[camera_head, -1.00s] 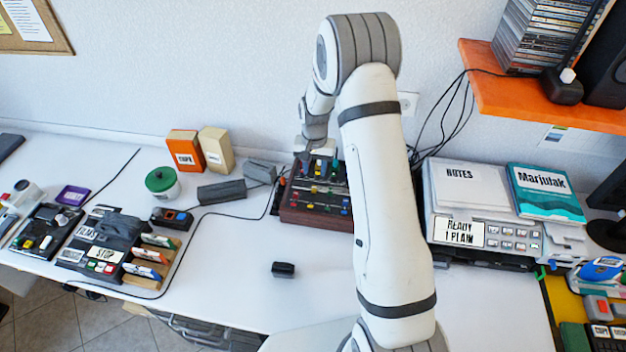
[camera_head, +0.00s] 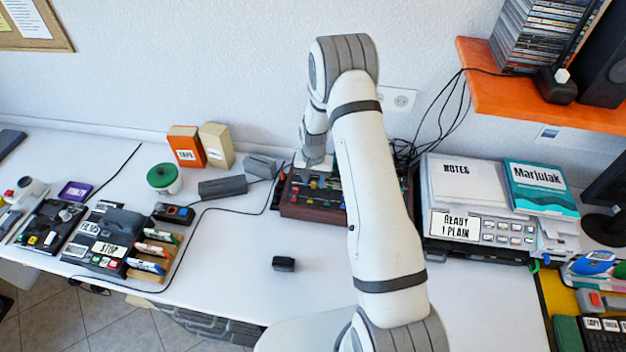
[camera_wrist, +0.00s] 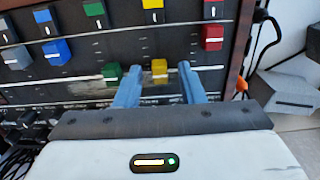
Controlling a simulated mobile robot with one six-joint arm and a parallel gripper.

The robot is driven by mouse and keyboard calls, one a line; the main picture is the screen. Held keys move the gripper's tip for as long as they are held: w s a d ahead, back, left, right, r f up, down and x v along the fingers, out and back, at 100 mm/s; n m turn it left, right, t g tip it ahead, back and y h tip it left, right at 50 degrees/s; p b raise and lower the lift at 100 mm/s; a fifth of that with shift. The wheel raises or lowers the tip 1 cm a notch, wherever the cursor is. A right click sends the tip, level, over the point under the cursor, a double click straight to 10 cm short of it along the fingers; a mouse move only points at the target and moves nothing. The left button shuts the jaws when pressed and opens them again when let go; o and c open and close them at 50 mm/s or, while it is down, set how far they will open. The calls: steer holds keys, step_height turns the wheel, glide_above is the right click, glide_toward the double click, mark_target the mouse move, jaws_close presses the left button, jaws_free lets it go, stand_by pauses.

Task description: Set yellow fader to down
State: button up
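The fader box (camera_head: 300,211), dark with wooden sides, stands at the back middle of the desk in the head view. In the wrist view its dark panel (camera_wrist: 80,88) carries two rows of coloured fader caps. A yellow fader cap (camera_wrist: 159,69) of the near row lies between my gripper's fingertips (camera_wrist: 157,76). The fingers are apart, one on each side of it, with visible gaps. A second yellow cap (camera_wrist: 152,4) sits in the far row at the picture's top edge. In the head view my arm hides part of the box, and the fingertips are not clear.
In the wrist view a green cap (camera_wrist: 112,72) sits just left of the left finger, and a red cap (camera_wrist: 211,38) is beyond the right finger. Cables (camera_wrist: 260,45) lie right of the box. The desk in front is mostly clear, with a small black block (camera_head: 284,264).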

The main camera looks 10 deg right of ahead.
mark_target(312, 195)
jaws_close()
stand_by(0.4)
steer(key=shift+s+a+f+b, duration=0.15)
steer(key=shift+s+a+b, duration=0.05)
steer(key=shift+s+b, duration=0.2)
steer(key=shift+s+a+b, duration=0.25)
steer(key=shift+s+b, duration=0.05)
steer(key=shift+s, duration=0.3)
steer(key=shift+s+a+b, duration=0.25)
steer(key=shift+s, duration=0.3)
steer(key=shift+s+r, duration=0.1)
steer(key=shift+r, duration=0.1)
steer(key=shift+o, duration=0.3)
jaws_free()
